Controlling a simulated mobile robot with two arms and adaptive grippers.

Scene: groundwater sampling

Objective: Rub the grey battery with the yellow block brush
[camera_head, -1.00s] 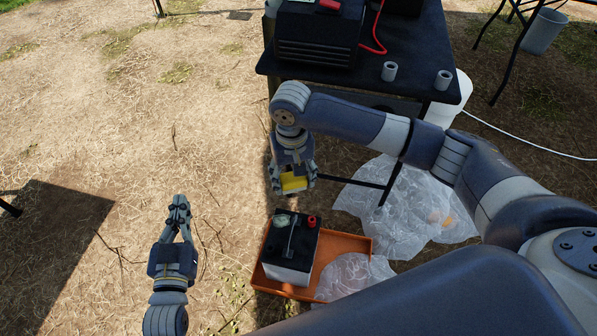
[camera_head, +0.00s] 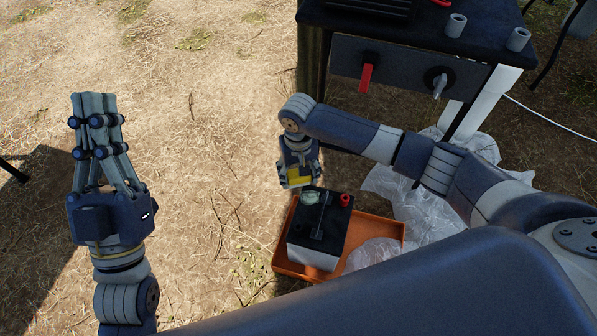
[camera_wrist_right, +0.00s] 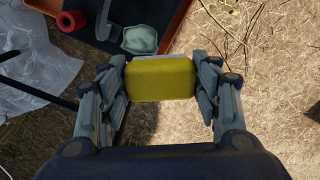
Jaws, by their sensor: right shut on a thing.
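The battery (camera_head: 314,257) has a black top and a light grey lower body, with a red terminal cap and a pale grey-green patch on top. It stands upright in an orange tray (camera_head: 287,268). Its dark top (camera_wrist_right: 95,22) shows at the upper edge of the right wrist view. My right gripper (camera_head: 298,180) is shut on the yellow block brush (camera_wrist_right: 160,79), just behind and left of the battery in the head view. Whether brush and battery touch cannot be told. My left gripper (camera_head: 95,100) is shut and empty, over bare ground at the left.
A black table (camera_head: 420,30) with grey cylinders on top stands behind, with a red handle (camera_head: 366,78) on its front panel. Crumpled clear plastic (camera_head: 425,215) lies right of the tray. The dry ground at left is free.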

